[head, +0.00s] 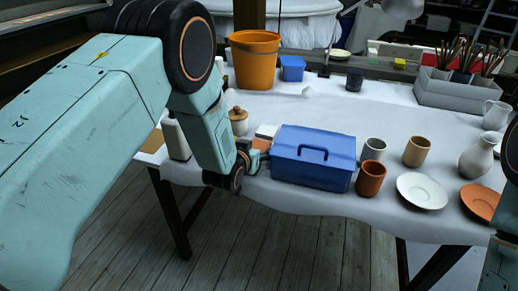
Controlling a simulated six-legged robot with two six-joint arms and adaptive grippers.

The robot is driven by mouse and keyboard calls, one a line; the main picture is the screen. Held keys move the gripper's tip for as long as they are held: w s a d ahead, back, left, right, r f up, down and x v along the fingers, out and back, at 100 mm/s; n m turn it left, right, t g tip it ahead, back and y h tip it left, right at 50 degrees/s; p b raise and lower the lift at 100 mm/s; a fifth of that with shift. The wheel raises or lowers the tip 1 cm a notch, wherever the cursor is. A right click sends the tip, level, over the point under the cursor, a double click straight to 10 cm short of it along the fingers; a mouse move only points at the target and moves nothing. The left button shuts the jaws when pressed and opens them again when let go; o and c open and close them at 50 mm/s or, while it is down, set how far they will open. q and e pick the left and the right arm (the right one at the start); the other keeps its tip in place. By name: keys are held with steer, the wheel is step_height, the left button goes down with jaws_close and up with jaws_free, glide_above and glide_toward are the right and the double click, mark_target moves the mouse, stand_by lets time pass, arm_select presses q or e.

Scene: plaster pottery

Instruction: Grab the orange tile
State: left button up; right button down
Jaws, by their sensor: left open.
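The orange tile (262,144) appears as a small orange patch on the white-covered table, left of the blue toolbox, partly hidden behind my left gripper. My left gripper (252,158) reaches down at the table's front edge, right beside the tile. Its jaws are open; I cannot tell whether they touch the tile. Only part of my right arm shows at the right edge, and its gripper is out of view.
The blue toolbox (314,157) stands close right of my left gripper. A lidded jar (238,121) and a pale bottle (176,138) stand close by. An orange bucket (254,60) is behind. Cups, plates and a vase (476,159) fill the right side.

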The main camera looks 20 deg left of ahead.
arm_select(q)
steer(key=shift+w+d+f, duration=0.1)
steer(key=shift+d, duration=0.05)
steer(key=c, duration=0.8)
steer(key=shift+c, duration=0.9)
